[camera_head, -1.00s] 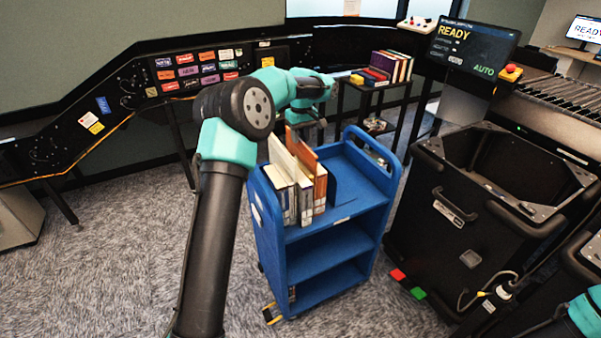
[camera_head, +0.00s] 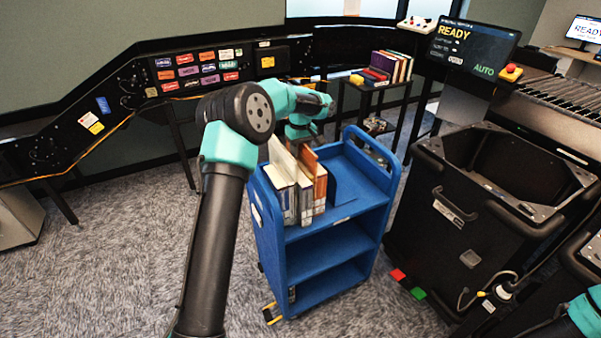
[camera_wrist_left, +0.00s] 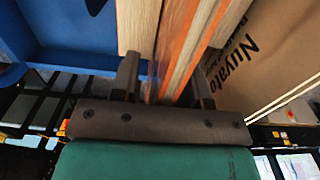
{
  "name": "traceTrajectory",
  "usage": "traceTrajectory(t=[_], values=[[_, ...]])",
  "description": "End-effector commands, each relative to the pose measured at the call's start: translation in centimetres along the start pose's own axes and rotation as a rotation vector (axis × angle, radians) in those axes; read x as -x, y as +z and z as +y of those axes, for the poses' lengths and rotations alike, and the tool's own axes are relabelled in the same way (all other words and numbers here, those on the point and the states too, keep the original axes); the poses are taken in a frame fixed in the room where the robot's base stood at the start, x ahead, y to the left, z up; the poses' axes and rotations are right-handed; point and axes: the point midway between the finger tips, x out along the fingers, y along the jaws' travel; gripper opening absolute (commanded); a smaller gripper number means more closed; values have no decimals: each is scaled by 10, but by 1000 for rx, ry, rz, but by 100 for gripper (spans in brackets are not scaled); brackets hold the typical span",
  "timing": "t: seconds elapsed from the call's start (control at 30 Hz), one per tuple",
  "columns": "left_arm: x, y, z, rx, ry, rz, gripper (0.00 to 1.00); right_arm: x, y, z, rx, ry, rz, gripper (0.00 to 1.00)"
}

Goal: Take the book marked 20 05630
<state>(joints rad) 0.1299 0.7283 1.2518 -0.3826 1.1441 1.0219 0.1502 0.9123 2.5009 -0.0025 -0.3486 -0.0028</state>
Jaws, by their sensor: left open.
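Several books (camera_head: 285,192) stand upright on the top shelf of the blue cart (camera_head: 340,215). One has an orange cover (camera_head: 320,188); no number such as 20 05630 can be read. My left gripper (camera_head: 300,138) is at the top of these books, with its fingertips hidden in the head view. In the left wrist view, its open fingers (camera_wrist_left: 165,82) stand on either side of an orange-edged book (camera_wrist_left: 178,45). A brown cover printed "Nuyato" (camera_wrist_left: 265,55) is right of the fingers, and a pale book edge (camera_wrist_left: 138,22) is at the left. My right gripper is out of view.
A black bin (camera_head: 470,215) stands right of the cart. A small rack with more books (camera_head: 390,68) is behind it. The sorter panel with coloured labels (camera_head: 200,68) runs along the wall. The cart's top shelf is bare right of the books.

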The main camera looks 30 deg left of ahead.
Motion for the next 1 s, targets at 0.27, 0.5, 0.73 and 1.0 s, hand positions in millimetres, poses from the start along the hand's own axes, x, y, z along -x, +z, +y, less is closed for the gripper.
traceTrajectory(t=[0.27, 0.5, 0.73, 1.0], values=[[0, 0, 0, 0, 0, 0, 42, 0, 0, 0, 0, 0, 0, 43], [1, 0, 0, 0, 1, 1, 31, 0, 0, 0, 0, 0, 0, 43], [1, 0, 0, 0, 1, 1, 9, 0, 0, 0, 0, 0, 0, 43], [1, 0, 0, 0, 1, 1, 0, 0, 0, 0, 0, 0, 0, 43]])
